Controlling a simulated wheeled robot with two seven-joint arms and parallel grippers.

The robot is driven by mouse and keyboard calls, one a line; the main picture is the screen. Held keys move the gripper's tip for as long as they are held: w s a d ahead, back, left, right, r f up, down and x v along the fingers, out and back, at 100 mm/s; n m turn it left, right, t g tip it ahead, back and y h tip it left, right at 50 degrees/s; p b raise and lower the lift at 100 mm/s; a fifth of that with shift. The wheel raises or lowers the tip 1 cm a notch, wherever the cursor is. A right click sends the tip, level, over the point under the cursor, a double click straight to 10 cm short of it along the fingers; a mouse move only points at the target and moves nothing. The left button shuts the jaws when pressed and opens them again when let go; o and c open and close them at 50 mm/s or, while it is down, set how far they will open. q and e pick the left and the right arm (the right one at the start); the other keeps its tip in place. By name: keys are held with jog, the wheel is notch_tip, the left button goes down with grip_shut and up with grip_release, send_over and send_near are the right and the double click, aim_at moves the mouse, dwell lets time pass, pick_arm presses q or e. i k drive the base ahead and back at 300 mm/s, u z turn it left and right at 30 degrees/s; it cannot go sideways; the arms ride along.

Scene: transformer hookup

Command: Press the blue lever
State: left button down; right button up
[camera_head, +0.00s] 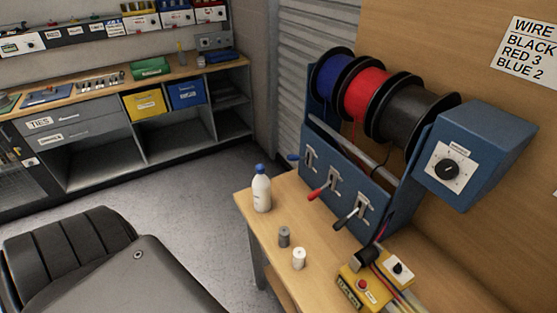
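The blue lever (293,157) is small and sits at the left end of the blue wire dispenser (385,205) on the wooden workbench. It is partly hidden by its angle to the camera. The red lever (318,194) and the black lever (345,221) stick out of the same front panel, farther to the right and nearer. Above them hang a blue spool (333,76), a red spool (367,92) and a black spool (411,115). Neither of my grippers is in view.
A white bottle with a blue cap (261,190), a grey cylinder (284,237) and a white cylinder (299,259) stand on the bench before the levers. A yellow device (366,283) with cables sits nearer. A blue dial box (472,155) juts out right.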

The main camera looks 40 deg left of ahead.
aim_at(291, 158)
jog(key=k, duration=0.5)
jog(key=u, duration=2.25)
jog(key=i, duration=1.2)
jog(key=z, duration=2.65)
jog(key=i, duration=0.5)
jog(key=z, duration=0.05)
